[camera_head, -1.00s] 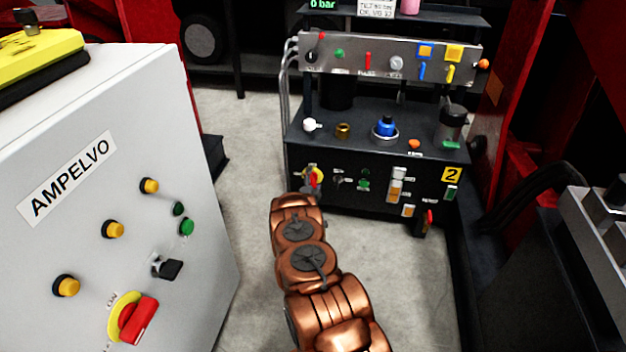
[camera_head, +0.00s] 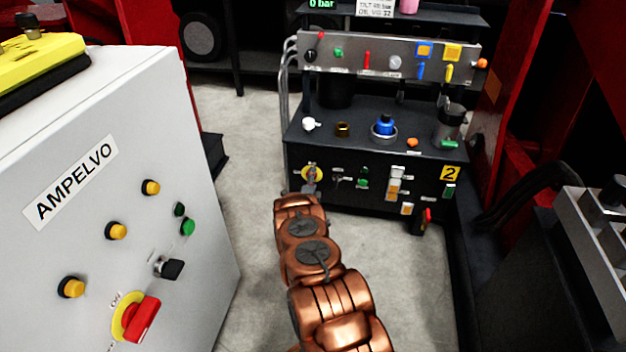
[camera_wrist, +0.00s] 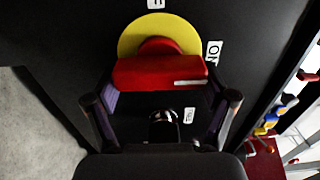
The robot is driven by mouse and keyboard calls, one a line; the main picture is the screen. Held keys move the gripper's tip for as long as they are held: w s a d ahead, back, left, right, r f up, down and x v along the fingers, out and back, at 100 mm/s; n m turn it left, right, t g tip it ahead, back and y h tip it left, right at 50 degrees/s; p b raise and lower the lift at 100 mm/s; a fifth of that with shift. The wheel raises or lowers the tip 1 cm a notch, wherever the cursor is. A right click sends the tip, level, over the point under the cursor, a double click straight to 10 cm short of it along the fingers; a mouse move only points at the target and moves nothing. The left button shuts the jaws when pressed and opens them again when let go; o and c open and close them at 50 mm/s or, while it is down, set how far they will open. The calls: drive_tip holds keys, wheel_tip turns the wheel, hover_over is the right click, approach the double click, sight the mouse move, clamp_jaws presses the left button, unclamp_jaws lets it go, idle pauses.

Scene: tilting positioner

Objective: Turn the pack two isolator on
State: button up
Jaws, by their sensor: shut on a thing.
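The pack two isolator is a red handle (camera_wrist: 160,72) on a yellow disc (camera_wrist: 135,35), on a black panel. In the wrist view the handle lies across the picture, with a white mark at its right end, below and left of an "ON" label (camera_wrist: 213,52). My gripper (camera_wrist: 161,90) has one finger at each end of the handle and is shut on it. In the head view the yellow disc (camera_head: 320,173) shows at the left of the black cabinet marked 2. My gripper (camera_head: 311,181) covers most of the handle there.
A round black knob or lock (camera_wrist: 163,125) sits just below the handle. A grey cabinet (camera_head: 75,215) labelled AMPELVO, with its own red-yellow switch (camera_head: 136,318), stands close on the left. Bare floor (camera_head: 245,150) lies between the cabinets.

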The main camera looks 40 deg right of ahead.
drive_tip(key=shift+w, duration=0.1)
drive_tip(key=o, duration=1)
drive_tip(key=shift+a, duration=0.15)
drive_tip(key=v, duration=1.1)
drive_tip(key=shift+s+a, duration=0.3)
